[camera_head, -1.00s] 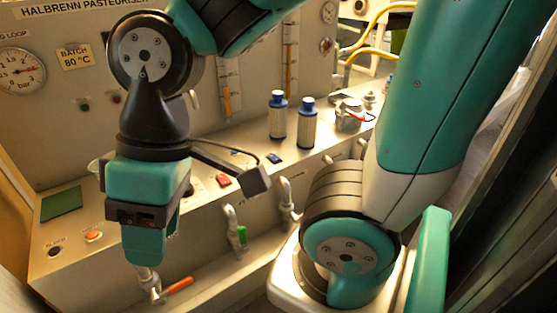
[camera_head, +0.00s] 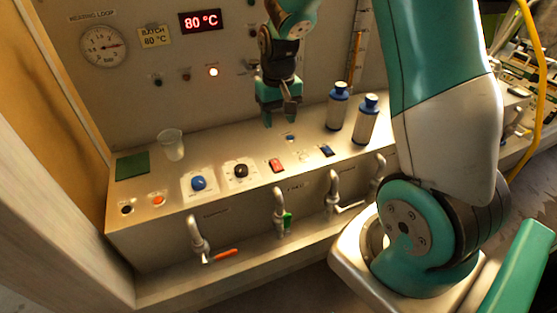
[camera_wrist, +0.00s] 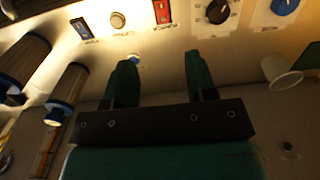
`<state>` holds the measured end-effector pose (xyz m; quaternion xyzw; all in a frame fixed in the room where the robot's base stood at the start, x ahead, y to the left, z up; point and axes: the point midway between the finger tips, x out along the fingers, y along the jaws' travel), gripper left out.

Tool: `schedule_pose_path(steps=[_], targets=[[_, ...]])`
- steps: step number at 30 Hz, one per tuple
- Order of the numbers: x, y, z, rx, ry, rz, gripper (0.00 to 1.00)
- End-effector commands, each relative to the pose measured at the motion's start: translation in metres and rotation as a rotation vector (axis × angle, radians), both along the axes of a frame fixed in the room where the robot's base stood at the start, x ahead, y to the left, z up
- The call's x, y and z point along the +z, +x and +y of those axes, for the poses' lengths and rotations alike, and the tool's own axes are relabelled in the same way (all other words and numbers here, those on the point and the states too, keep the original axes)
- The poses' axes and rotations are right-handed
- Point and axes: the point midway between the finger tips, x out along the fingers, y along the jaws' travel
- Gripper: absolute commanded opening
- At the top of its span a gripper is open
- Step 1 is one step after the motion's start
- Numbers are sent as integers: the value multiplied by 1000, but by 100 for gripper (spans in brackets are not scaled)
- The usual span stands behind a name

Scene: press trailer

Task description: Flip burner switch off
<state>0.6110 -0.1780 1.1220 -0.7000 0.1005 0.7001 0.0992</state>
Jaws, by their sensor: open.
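The sloping control panel carries a red rocker switch (camera_head: 277,165) and a blue rocker switch (camera_head: 327,151); their labels are too small to read, so I cannot tell which is the burner switch. The wrist view shows the red rocker (camera_wrist: 161,10) and blue rocker (camera_wrist: 81,28) at its top edge. My gripper (camera_head: 281,117) is open and empty, near the back of the panel behind the red rocker, touching neither switch. In the wrist view its two green fingers (camera_wrist: 161,65) stand apart, with a small blue button (camera_wrist: 133,58) near the left one.
Two blue-capped bottles (camera_head: 351,117) stand right of my gripper. A clear cup (camera_head: 171,145) stands at left. A blue knob (camera_head: 198,183) and black knob (camera_head: 240,171) lie between. Taps (camera_head: 280,212) line the front. A lamp (camera_head: 213,72) is lit beneath an 80 °C display (camera_head: 201,21).

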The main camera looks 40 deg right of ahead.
Motion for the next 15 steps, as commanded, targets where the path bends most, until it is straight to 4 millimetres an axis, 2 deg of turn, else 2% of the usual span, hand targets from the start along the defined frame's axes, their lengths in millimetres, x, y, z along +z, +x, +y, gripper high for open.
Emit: schedule_pose_path(steps=[15], targets=[[-113, -2, 2, 3, 3, 6, 51]])
